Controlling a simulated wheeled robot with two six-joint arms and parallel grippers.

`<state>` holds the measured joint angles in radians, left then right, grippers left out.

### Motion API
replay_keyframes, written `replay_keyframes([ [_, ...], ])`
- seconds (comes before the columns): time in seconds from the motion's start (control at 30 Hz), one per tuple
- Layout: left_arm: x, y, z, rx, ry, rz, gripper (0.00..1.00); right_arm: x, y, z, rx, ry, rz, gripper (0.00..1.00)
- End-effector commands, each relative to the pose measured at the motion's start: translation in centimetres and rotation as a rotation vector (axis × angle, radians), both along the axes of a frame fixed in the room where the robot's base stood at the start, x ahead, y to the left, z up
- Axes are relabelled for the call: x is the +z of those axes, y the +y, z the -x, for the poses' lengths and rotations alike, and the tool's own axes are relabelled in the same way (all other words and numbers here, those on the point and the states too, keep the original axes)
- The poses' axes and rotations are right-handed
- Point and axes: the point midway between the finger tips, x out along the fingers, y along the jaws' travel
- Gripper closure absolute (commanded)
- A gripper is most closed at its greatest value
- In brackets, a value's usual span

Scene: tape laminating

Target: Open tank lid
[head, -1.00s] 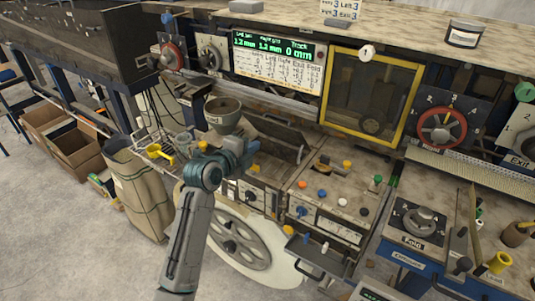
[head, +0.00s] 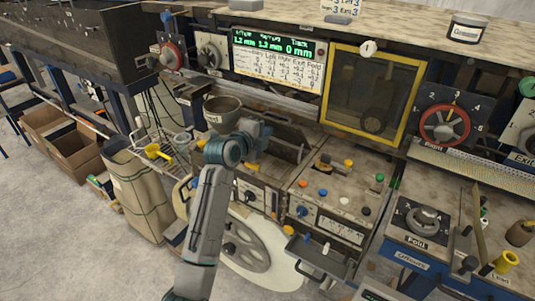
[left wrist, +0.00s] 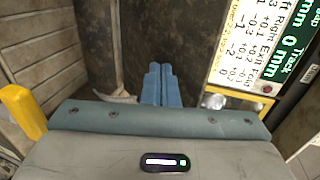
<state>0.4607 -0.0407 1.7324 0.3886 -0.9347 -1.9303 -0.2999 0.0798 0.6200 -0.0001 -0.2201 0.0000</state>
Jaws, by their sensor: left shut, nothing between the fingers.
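My left gripper (head: 262,137) is over the tank-like bay (head: 290,138) in the middle of the machine, below the display. In the left wrist view its blue fingers (left wrist: 161,85) are together and empty, in front of a dark worn metal surface (left wrist: 160,30). A slatted plate (left wrist: 35,45) is at the left of that view, with a yellow part (left wrist: 22,110) near it. My gripper and forearm hide part of the bay, so I cannot tell which plate is the lid or whether the fingers touch it. My right gripper is not in view.
A grey funnel (head: 222,112) stands close left of my left gripper. The display (head: 279,60) is above the bay. A yellow-framed window (head: 371,95) and a panel of coloured knobs (head: 330,195) lie to the right. A large grey wheel (head: 245,245) is below.

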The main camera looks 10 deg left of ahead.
Motion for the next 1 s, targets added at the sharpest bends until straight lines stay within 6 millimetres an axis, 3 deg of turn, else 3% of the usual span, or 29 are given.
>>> replay_keyframes([
  [1.0, 0.4, -2.4, -6.6, 0.0, 0.0, 0.0, 1.0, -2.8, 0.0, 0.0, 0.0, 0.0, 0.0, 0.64],
])
